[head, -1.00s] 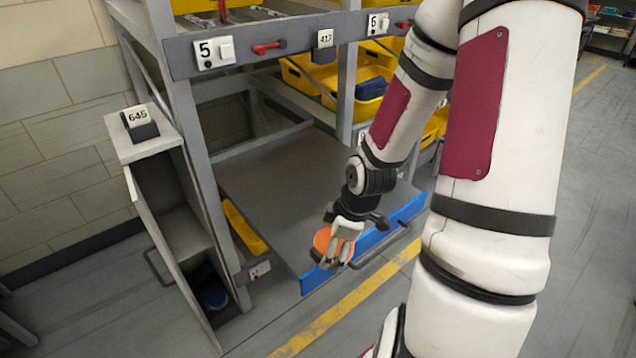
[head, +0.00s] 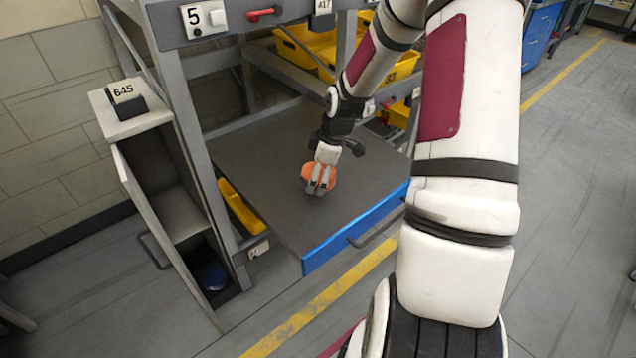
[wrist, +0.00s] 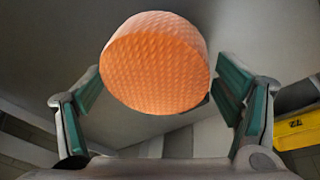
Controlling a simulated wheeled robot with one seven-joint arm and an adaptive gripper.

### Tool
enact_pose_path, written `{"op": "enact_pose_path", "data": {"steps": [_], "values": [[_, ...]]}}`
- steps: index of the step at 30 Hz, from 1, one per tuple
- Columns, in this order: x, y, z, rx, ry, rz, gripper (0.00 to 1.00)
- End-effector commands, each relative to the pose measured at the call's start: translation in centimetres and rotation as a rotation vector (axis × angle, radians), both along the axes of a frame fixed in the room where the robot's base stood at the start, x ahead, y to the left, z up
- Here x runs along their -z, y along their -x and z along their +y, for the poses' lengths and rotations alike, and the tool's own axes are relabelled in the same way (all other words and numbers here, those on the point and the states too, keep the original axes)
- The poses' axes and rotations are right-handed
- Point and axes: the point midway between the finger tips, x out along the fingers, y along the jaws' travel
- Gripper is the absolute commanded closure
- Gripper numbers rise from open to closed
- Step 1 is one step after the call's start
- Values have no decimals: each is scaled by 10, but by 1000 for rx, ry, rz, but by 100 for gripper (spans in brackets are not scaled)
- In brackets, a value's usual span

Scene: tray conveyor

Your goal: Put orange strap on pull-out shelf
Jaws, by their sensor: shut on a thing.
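The orange strap (head: 321,176) is a rolled, round orange bundle with a textured face. In the wrist view the strap (wrist: 156,66) fills the upper middle, between the two green-padded fingers. My gripper (head: 318,190) is shut on it, over the dark grey top of the pull-out shelf (head: 268,190) with the blue front edge. The head view does not clearly show whether the strap touches the shelf top or hangs just above it. The shelf top around it is bare.
Rack posts and a beam with a "5" label (head: 203,18) stand behind and left of the shelf. Yellow bins (head: 305,50) sit further back. A narrow open cabinet marked 645 (head: 130,108) stands at the left. A dark handle (head: 378,232) sticks out from the blue front.

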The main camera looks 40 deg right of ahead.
Motion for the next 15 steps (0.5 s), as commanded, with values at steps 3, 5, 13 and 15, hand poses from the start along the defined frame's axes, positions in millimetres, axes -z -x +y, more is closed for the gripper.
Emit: {"op": "enact_pose_path", "data": {"steps": [3, 5, 13, 15], "values": [[4, -3, -1, 0, -1, 1, 52], [10, -2, -1, 0, -1, 1, 52], [36, -2, -1, -1, 1, -1, 52], [35, -2, -1, -1, 1, -1, 52]]}}
